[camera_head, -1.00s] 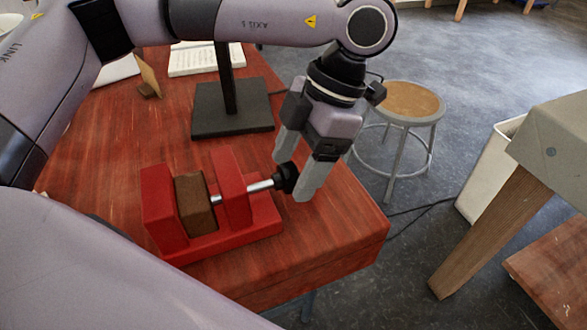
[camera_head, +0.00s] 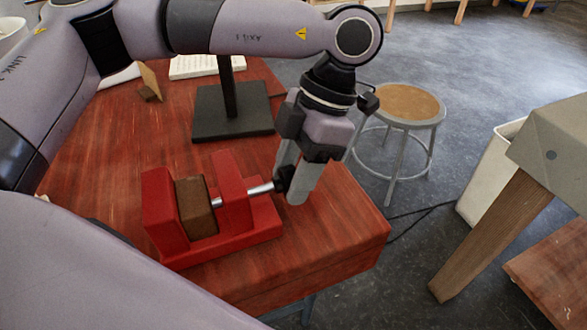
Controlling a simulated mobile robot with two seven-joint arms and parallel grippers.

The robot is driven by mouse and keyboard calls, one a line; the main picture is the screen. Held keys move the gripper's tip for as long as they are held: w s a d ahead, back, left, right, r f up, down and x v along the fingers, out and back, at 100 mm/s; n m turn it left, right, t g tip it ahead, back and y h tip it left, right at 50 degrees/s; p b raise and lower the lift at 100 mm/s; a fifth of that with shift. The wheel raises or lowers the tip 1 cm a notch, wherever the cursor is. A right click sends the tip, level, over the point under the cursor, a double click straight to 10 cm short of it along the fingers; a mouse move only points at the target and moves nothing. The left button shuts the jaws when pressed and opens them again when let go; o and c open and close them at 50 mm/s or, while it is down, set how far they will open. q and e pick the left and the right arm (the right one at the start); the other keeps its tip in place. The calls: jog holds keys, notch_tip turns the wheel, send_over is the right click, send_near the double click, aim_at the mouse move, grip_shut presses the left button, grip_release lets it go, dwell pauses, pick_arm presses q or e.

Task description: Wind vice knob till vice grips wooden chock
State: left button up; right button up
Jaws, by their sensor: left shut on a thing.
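The red vice (camera_head: 162,215) sits on the red wooden table near its front right corner. The brown wooden chock (camera_head: 196,208) stands in the vice, close to the left jaw. The metal screw (camera_head: 260,189) passes through the right red block, and its tip is at the chock's right face; I cannot tell whether it presses on it. The black knob (camera_head: 281,187) at the screw's right end is mostly hidden by my left gripper (camera_head: 289,193). That gripper points down and is shut on the knob. My right gripper is not in view.
A black lamp base with a post (camera_head: 232,112) stands behind the vice. An open book (camera_head: 207,66) and a small wooden piece (camera_head: 150,84) lie farther back. A round stool (camera_head: 404,103) stands on the floor right of the table (camera_head: 330,235). The table's right edge is close to my gripper.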

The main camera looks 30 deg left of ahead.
pick_arm(q)
jog(key=shift+w+a+m+g+h+p, duration=0.15)
jog(key=shift+m+g+h+p, duration=0.25)
jog(key=shift+g+h, duration=0.75)
jog(key=shift+w+a+g+h, duration=0.1)
jog(key=shift+g+h, duration=0.65)
jog(key=shift+h, duration=0.2)
jog(key=shift+m, duration=0.3)
jog(key=o, duration=1)
jog(key=shift+p+v, duration=1)
jog(key=shift+v, duration=2.55)
jog(key=shift+w+f, duration=0.1)
